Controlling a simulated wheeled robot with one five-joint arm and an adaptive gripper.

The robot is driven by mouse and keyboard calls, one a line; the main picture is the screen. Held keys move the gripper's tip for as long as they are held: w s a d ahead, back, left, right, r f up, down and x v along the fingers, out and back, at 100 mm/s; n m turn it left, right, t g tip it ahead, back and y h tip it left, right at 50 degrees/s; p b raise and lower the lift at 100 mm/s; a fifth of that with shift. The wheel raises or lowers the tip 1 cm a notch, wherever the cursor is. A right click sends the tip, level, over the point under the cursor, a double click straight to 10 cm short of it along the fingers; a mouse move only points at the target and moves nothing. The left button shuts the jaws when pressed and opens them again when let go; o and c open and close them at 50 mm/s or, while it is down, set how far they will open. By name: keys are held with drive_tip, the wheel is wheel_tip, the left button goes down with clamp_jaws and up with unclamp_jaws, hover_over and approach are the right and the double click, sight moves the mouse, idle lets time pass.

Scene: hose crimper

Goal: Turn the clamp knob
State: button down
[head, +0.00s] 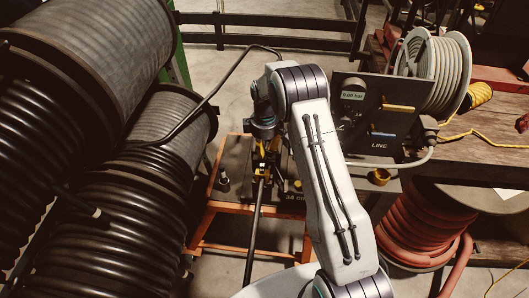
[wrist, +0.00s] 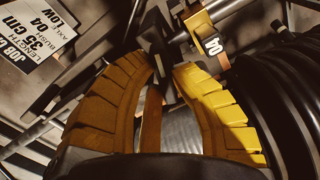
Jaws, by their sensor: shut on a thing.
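My gripper (wrist: 162,70) has yellow ribbed fingers, closed in around a dark piece at their tips in the wrist view. This dark piece, which looks like the clamp knob (wrist: 153,42), is partly hidden by the fingers. Beside it on the right are a metal rod and a yellow collar (wrist: 203,27) with a small numbered tag. In the head view my gripper (head: 266,157) reaches down over the crimper (head: 287,185) on an orange-framed stand (head: 228,207). The knob is too small and covered to make out there.
Black hose reels (head: 75,80) fill the left side. A dark hose (head: 256,225) runs from the crimper toward the front. A gauge box (head: 375,115) marked LINE stands at right, with a grey hose reel (head: 437,65) behind and red hose (head: 415,235) below. A job card (wrist: 35,38) lies at upper left.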

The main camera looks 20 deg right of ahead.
drive_tip(key=m+b, duration=0.1)
drive_tip(key=m, duration=0.1)
drive_tip(key=m+b, duration=0.2)
drive_tip(key=m, duration=0.1)
drive_tip(key=shift+s+d+f+m, duration=0.1)
drive_tip(key=shift+f+m, duration=0.05)
drive_tip(key=shift+m, duration=0.15)
drive_tip(key=shift+s+m+b, duration=0.15)
drive_tip(key=shift+m+b, duration=0.55)
drive_tip(key=shift+m, duration=1.6)
drive_tip(key=c, duration=1.1)
unclamp_jaws()
drive_tip(key=shift+o, duration=0.2)
wheel_tip(320, 180, up, 12)
